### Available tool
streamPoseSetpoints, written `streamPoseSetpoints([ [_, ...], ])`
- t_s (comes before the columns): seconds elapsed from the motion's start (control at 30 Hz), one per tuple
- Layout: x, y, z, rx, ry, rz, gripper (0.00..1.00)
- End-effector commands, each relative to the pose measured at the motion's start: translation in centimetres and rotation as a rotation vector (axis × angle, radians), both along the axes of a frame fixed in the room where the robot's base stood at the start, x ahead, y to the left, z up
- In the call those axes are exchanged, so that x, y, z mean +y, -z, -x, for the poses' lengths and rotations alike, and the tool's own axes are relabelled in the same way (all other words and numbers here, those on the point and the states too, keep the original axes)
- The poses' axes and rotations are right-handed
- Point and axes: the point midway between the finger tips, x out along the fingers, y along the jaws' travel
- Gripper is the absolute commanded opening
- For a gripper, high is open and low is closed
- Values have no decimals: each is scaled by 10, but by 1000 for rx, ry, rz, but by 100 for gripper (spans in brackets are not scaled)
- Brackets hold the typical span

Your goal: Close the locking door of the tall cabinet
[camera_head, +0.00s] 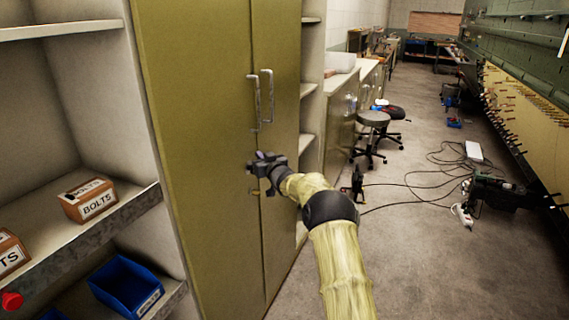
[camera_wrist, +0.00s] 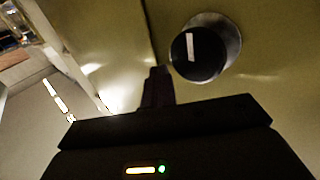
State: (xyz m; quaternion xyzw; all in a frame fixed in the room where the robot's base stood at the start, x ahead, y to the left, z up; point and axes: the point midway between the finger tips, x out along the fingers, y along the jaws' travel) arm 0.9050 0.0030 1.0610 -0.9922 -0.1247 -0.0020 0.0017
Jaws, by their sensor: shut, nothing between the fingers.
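The tall cabinet is olive, with a left door (camera_head: 200,130) and a right door (camera_head: 283,60) that meet at a vertical seam. Both look about flush; a small gap cannot be ruled out. Each has a metal handle, left (camera_head: 252,98) and right (camera_head: 267,95). My gripper (camera_head: 262,160) is in front of the doors near the seam, below the handles. In the wrist view its fingers (camera_wrist: 158,86) are shut and empty, just below and left of a round dark lock knob (camera_wrist: 198,54) with a white mark, near upright. I cannot tell whether they touch the door.
Open shelves at left hold a bolts box (camera_head: 88,200) and a blue bin (camera_head: 126,286). A narrow shelf unit (camera_head: 308,90) adjoins the cabinet's right side. A stool (camera_head: 372,122) stands farther back. Cables (camera_head: 425,180) lie on the floor at right; the near floor is clear.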

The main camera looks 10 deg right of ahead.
Motion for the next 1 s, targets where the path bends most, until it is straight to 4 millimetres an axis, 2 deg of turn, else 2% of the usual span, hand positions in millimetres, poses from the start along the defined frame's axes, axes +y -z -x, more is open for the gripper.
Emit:
streamPoseSetpoints([
  [0.03,-4,-6,3,-8,-1,-1,0],
  [0.6,-88,3,65,8,1,3,0],
  [0.8,-100,4,75,9,-2,3,0],
  [1.0,-102,4,76,10,-1,4,0],
])
